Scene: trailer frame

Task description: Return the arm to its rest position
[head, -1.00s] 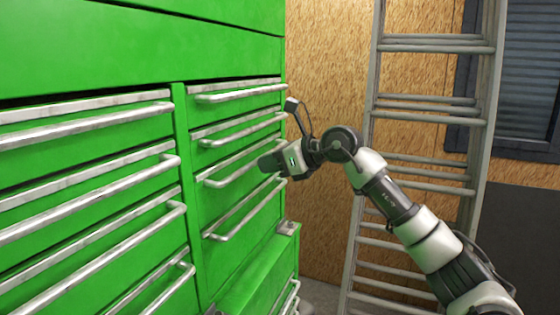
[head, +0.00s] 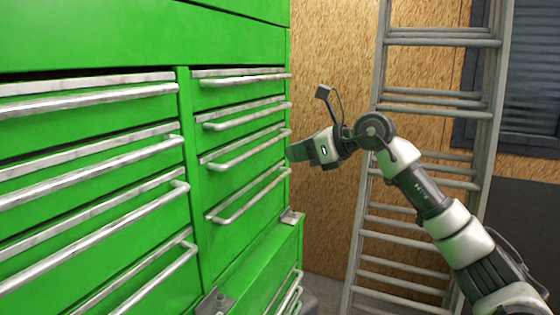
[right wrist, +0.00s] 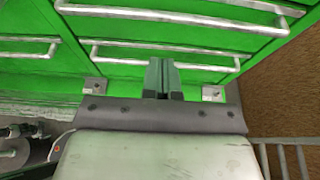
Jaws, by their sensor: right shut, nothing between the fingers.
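My right gripper (head: 298,151) is shut and empty. In the head view it points left toward the right edge of the green tool cabinet (head: 150,42). Its arm reaches in from the lower right. In the right wrist view the shut fingers of the right gripper (right wrist: 161,77) show at the centre, in front of the green drawers and their metal handles. I cannot tell the exact gap between the fingertips and the cabinet. My left gripper is not in view.
A grey metal ladder (head: 381,95) leans against the chipboard wall (head: 330,50) behind my right arm. Long drawer handles (head: 90,150) stick out from the cabinet front. A dark shuttered window (head: 530,95) is at the far right.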

